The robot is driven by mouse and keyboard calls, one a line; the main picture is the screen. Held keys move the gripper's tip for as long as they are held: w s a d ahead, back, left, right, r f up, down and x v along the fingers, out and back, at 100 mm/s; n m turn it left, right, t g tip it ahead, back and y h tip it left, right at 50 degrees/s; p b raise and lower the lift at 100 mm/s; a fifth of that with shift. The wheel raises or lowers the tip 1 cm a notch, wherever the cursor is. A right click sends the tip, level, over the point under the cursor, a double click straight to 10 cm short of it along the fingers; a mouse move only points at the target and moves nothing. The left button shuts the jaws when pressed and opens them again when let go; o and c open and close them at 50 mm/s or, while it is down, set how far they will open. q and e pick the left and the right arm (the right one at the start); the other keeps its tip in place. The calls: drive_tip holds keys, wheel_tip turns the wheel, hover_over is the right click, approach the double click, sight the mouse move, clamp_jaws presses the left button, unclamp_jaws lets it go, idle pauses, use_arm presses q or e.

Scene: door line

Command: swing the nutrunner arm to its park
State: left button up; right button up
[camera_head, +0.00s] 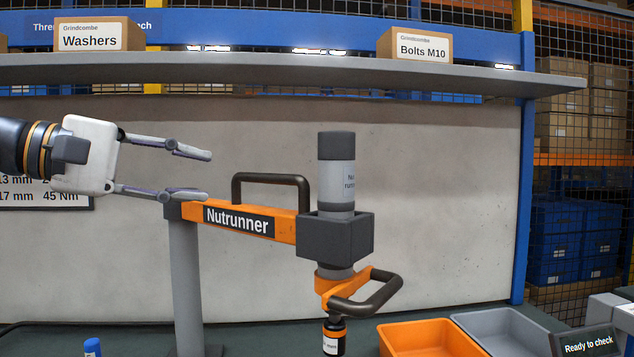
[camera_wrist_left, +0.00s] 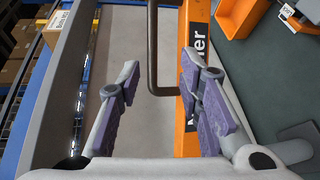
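The nutrunner arm (camera_head: 278,224) is an orange beam labelled "Nutrunner" on a grey post (camera_head: 186,280). A dark handle (camera_head: 270,179) arches over the beam. At its right end hangs the grey nutrunner (camera_head: 336,185) with a lower looped grip (camera_head: 370,300). My left gripper (camera_head: 208,174) is open and empty, its fingers apart above and left of the beam's post end. In the left wrist view the open left gripper (camera_wrist_left: 155,100) has the handle (camera_wrist_left: 153,50) showing between and beyond its fingers, and the orange beam (camera_wrist_left: 187,130) by the right finger. My right gripper is not in view.
A grey shelf (camera_head: 280,69) with a Washers box (camera_head: 98,36) and a Bolts M10 box (camera_head: 418,46) spans above. An orange bin (camera_head: 430,338) and a grey bin (camera_head: 505,330) sit at lower right, near a "Ready to check" sign (camera_head: 588,343). A blue-capped item (camera_head: 92,347) stands at lower left.

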sight(266, 178)
use_arm(q)
drive_tip(key=x, duration=0.7)
drive_tip(key=r+b+x, duration=0.1)
drive_tip(key=x, duration=0.3)
drive_tip(key=shift+d, duration=0.55)
drive_tip(key=shift+c, duration=0.5)
clamp_jaws()
